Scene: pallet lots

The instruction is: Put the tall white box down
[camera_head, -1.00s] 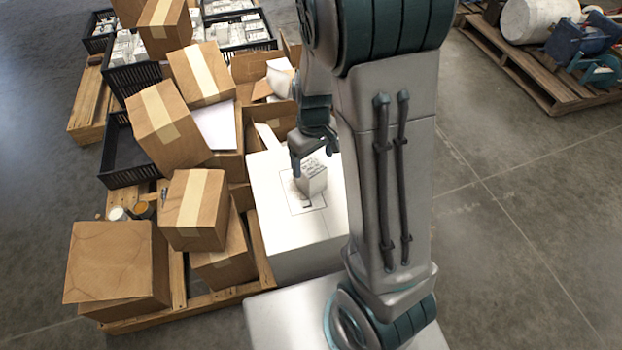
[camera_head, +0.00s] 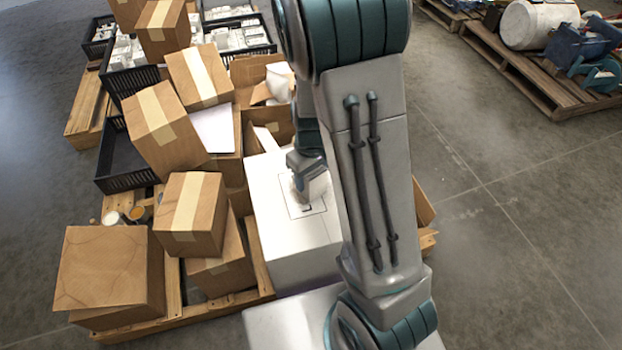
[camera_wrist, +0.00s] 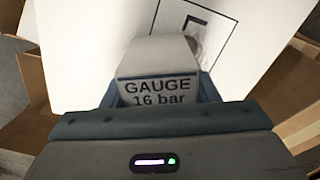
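The tall white box (camera_wrist: 158,80) is in the wrist view, with "GAUGE 16 bar" printed on the side facing the camera. My gripper (camera_wrist: 160,92) has a finger on either side of it and is shut on it. In the head view my gripper (camera_head: 303,178) is over a large white block (camera_head: 285,240), whose top carries a black square outline. The box (camera_head: 317,188) shows there partly, behind my gripper and arm. It is over or on the outlined area. I cannot tell whether its base touches the surface.
Brown cartons (camera_head: 192,215) are stacked on a wooden pallet (camera_head: 222,306) left of the white block. Black crates (camera_head: 128,176) with white items stand further back. Another pallet (camera_head: 535,75) with a white drum (camera_head: 535,24) is at the upper right.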

